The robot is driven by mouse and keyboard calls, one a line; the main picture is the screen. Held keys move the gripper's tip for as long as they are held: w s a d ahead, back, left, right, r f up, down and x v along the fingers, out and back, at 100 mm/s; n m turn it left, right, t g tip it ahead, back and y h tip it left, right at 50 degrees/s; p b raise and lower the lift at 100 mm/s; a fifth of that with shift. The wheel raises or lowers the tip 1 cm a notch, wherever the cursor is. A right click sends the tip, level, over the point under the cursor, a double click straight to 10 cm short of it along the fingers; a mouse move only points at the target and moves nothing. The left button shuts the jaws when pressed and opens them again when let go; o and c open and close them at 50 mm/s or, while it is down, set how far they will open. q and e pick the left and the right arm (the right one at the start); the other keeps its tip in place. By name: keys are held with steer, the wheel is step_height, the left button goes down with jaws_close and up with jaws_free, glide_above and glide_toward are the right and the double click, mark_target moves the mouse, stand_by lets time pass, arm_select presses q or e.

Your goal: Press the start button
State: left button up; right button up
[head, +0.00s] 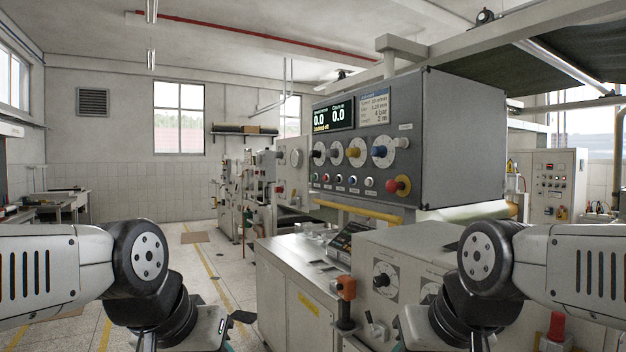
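The grey control box (460,135) of a large machine stands right of the middle, its front panel facing left. Along the panel's lower edge runs a row of small round buttons (353,181) with light rims. Their labels are too small to read, so I cannot tell which is the start button. A larger red mushroom knob on a yellow base (399,186) sits to their right. My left arm comes in at lower left and my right arm at lower right. Both bend down toward the bottom edge, well below and apart from the panel. Their fingers cannot be made out clearly.
Above the buttons are dials (356,152) and a lit display (333,116). Below is a yellow bar (358,210), then a lower cabinet (300,290) with an orange-topped lever (345,290). Open floor (200,265) lies left of the machine. A second control cabinet (553,185) stands at right.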

jaws_close()
stand_by(1.6)
